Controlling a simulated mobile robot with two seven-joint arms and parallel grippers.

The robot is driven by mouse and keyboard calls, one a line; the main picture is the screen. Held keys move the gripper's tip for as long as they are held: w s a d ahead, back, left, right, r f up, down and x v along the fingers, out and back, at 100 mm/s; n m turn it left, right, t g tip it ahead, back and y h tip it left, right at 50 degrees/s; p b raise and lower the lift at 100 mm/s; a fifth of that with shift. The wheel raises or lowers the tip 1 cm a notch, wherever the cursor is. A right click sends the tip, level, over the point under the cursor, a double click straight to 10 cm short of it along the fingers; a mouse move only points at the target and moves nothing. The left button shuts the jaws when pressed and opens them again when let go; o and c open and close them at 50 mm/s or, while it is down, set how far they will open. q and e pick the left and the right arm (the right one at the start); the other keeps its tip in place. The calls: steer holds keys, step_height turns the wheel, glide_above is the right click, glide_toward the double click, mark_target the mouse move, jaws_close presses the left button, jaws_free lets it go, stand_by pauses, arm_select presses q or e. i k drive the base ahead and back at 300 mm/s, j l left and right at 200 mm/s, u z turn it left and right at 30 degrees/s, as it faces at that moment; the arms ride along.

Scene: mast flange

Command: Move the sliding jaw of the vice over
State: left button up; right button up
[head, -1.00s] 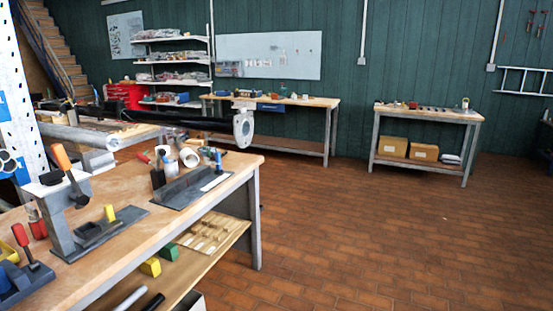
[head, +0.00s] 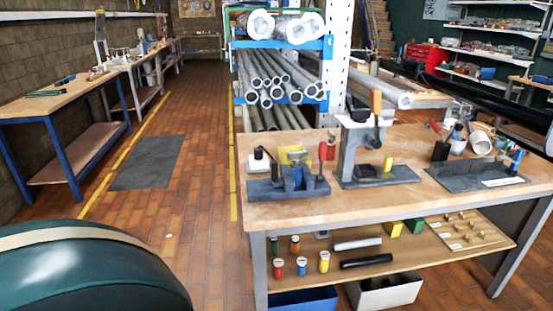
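On the near wooden workbench (head: 400,203), a low blue-grey fixture (head: 290,187) with upright blue jaw-like blocks stands at the front left; it looks like the vice. A red-handled lever (head: 326,152) rises at its right end. A yellow block (head: 293,155) shows just behind it. The fixture is small in view, so I cannot tell which block slides or how wide the gap is. Right of it stands a grey press-like stand (head: 350,150) with an orange handle (head: 376,102). Neither of my grippers is in view.
A pipe rack (head: 237,70) stands behind the bench. Its lower shelf (head: 415,256) holds small jars and rods. A blue-legged table (head: 60,110) stands at left. The tiled floor between is open. A large rounded dark green shape (head: 80,275) fills the lower left; I cannot tell what it is.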

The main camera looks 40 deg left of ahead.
mark_target(286, 179)
steer(key=u, duration=1)
